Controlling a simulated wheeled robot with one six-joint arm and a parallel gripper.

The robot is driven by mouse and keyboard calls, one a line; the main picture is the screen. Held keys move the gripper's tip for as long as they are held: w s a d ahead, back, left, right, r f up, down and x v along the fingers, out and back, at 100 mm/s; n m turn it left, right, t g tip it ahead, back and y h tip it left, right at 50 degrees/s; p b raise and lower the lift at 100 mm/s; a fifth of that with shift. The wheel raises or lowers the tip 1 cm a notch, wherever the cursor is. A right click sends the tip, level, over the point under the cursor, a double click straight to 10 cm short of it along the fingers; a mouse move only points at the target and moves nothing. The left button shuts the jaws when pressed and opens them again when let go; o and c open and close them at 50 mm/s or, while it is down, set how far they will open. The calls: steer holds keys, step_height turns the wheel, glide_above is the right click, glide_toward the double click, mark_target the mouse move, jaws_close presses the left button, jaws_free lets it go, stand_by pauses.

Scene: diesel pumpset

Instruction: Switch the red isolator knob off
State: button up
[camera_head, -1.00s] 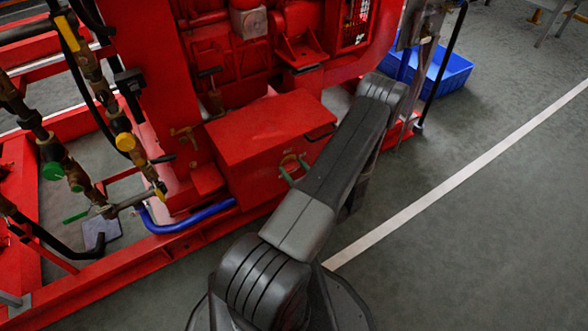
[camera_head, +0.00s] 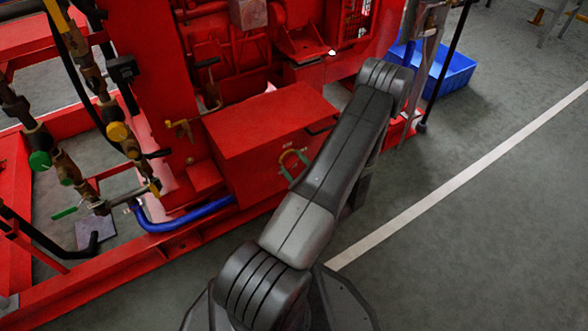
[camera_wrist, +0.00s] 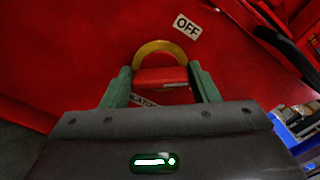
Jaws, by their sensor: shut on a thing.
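The red isolator knob (camera_wrist: 161,77) sits inside a yellow ring on a red panel in the wrist view. Its bar lies nearly crosswise between the two green fingers of my gripper (camera_wrist: 162,82), which are shut on it. A white OFF label (camera_wrist: 186,27) is up and to the right of the ring. Another label below the knob is partly hidden by the knob and gripper. In the head view, the yellow ring and my green fingers (camera_head: 294,162) show small on the front of the red box (camera_head: 262,135); the knob is too small to make out there.
Pipes and valves (camera_head: 105,120) stand on the red frame at left, with a blue hose (camera_head: 180,218) along it. A blue crate (camera_head: 450,68) is on the floor at upper right. The grey floor at right with a white line (camera_head: 440,195) is clear.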

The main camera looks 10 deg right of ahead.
steer(key=n+b, duration=0.1)
steer(key=n, duration=0.3)
steer(key=shift+a+f+n+b, duration=0.1)
steer(key=shift+f+n+b, duration=0.05)
steer(key=shift+n+b, duration=0.2)
steer(key=n, duration=0.5)
steer(key=shift+f+n, duration=0.1)
steer(key=shift+n, duration=0.15)
steer(key=o, duration=1)
steer(key=shift+s, duration=0.15)
steer(key=p+v, duration=0.3)
steer(key=v, duration=1)
steer(key=shift+s, duration=0.3)
steer(key=b+x, duration=0.3)
steer(key=x, duration=1)
steer(key=shift+w, duration=0.4)
